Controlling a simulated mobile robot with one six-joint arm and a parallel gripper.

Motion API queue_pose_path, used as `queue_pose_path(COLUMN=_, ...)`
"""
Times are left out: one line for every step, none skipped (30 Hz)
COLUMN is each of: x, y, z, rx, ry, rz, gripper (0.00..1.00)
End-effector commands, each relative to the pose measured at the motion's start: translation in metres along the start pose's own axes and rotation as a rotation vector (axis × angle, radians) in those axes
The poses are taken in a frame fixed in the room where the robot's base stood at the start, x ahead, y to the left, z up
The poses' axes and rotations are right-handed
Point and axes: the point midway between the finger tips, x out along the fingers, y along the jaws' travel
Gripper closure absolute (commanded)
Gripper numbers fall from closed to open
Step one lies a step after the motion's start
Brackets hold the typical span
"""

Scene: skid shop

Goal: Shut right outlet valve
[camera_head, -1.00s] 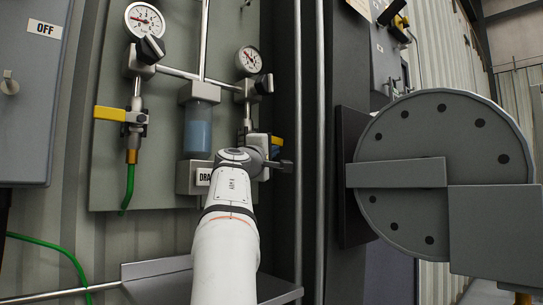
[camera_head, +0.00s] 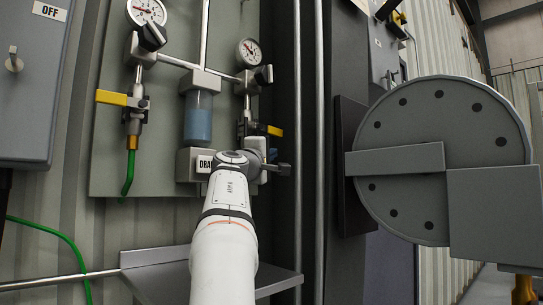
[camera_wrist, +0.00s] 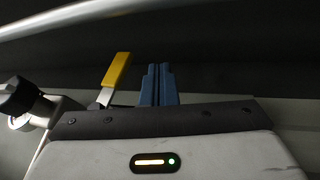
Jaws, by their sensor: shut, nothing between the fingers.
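The right outlet valve (camera_head: 246,125) is on the right-hand pipe of the panel, below the small gauge. Its yellow lever (camera_head: 270,130) points out to the right, roughly level. My gripper (camera_head: 272,154) is just below the lever, mostly hidden behind my wrist. In the wrist view the lever (camera_wrist: 117,70) rises slanted, left of my gripper's blue fingers (camera_wrist: 157,82). The fingers are together and empty, with a visible gap between them and the lever. Whether they overlap in depth I cannot tell.
A left valve with a yellow lever (camera_head: 112,97) and green hose (camera_head: 129,172) is on the same panel. A sight glass (camera_head: 198,117) and drain block (camera_head: 190,163) sit between. A shelf (camera_head: 150,258) is below.

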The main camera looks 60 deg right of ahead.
Motion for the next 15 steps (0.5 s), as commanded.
queue_pose_path(x=-0.005, y=-0.015, z=0.001, rx=0.000, ry=0.000, rz=0.000, gripper=1.00)
queue_pose_path(x=-0.015, y=-0.009, z=0.001, rx=0.003, ry=0.002, rz=0.003, gripper=1.00)
queue_pose_path(x=-0.026, y=-0.009, z=0.001, rx=0.002, ry=0.003, rz=0.002, gripper=1.00)
queue_pose_path(x=-0.032, y=-0.011, z=0.002, rx=0.002, ry=0.003, rz=0.001, gripper=1.00)
queue_pose_path(x=-0.039, y=-0.010, z=0.002, rx=0.002, ry=0.002, rz=0.002, gripper=1.00)
queue_pose_path(x=-0.048, y=-0.011, z=0.002, rx=0.001, ry=0.003, rz=0.001, gripper=1.00)
queue_pose_path(x=-0.055, y=-0.012, z=0.003, rx=0.002, ry=0.003, rz=0.001, gripper=1.00)
queue_pose_path(x=-0.060, y=-0.013, z=0.003, rx=0.001, ry=0.002, rz=0.001, gripper=1.00)
queue_pose_path(x=-0.068, y=-0.013, z=0.003, rx=0.001, ry=0.002, rz=0.000, gripper=1.00)
queue_pose_path(x=-0.073, y=-0.014, z=0.003, rx=0.001, ry=0.002, rz=0.000, gripper=1.00)
queue_pose_path(x=-0.078, y=-0.014, z=0.003, rx=0.001, ry=0.002, rz=0.001, gripper=1.00)
queue_pose_path(x=-0.084, y=-0.015, z=0.003, rx=0.002, ry=0.001, rz=0.000, gripper=1.00)
queue_pose_path(x=-0.087, y=-0.015, z=0.003, rx=0.001, ry=0.001, rz=0.000, gripper=1.00)
queue_pose_path(x=-0.091, y=-0.015, z=0.003, rx=0.000, ry=0.001, rz=0.000, gripper=1.00)
queue_pose_path(x=-0.094, y=-0.015, z=0.003, rx=0.001, ry=0.001, rz=0.001, gripper=1.00)
